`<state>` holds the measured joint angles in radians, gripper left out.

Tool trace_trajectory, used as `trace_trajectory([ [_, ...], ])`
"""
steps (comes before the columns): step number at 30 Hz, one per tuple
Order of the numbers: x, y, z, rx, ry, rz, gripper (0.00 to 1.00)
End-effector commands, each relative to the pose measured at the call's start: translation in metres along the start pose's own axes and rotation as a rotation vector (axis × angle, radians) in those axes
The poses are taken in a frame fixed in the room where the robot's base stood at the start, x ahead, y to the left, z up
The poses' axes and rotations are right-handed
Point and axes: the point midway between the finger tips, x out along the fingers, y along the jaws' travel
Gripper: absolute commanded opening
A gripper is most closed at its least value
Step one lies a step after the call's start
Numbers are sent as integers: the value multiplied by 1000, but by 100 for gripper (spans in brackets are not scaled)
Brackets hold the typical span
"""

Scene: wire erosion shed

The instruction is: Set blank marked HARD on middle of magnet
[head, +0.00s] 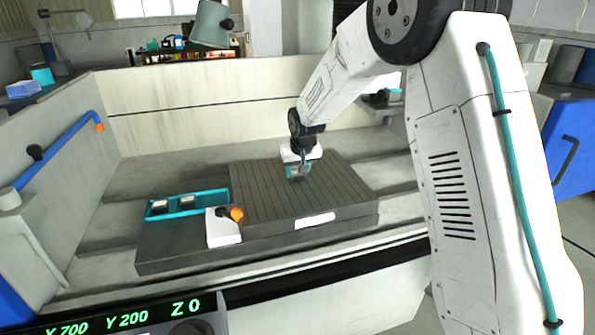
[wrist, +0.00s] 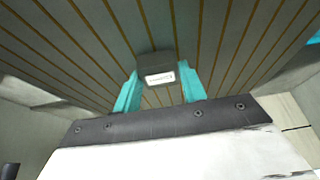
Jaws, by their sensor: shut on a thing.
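The magnet (head: 340,190) is a dark plate with thin brown stripes, lying flat inside the machine. My gripper (head: 297,174) is over its middle to far part. In the wrist view my gripper (wrist: 160,88) has its two teal fingers shut on a dark blank (wrist: 152,61). The blank has a white label facing the camera; its marking is too small to read. The striped magnet (wrist: 215,35) fills the view behind it. I cannot tell whether the blank touches the magnet or hangs just above it.
A teal tray (head: 150,217) left of the magnet holds two blanks (head: 161,205). A white block with an orange knob (head: 237,214) stands at the magnet's front left corner. Pale tank walls (head: 220,100) enclose the back and left. The magnet's surface around my gripper is clear.

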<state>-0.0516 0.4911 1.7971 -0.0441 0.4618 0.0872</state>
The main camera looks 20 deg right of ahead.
Motion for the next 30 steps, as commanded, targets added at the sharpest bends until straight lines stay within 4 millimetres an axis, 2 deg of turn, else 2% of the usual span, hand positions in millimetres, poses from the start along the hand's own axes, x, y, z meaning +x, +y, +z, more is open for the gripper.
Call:
trace_trajectory([
  [10, 3, 0, 1, 0, 1, 0, 7],
  [11, 4, 0, 2, 0, 0, 0, 44],
  [13, 4, 0, 2, 0, 0, 0, 63],
  [23, 1, 0, 0, 0, 2, 0, 63],
  [26, -9, 0, 0, 0, 4, 0, 63],
  [30, -35, 0, -1, 0, 5, 0, 63],
])
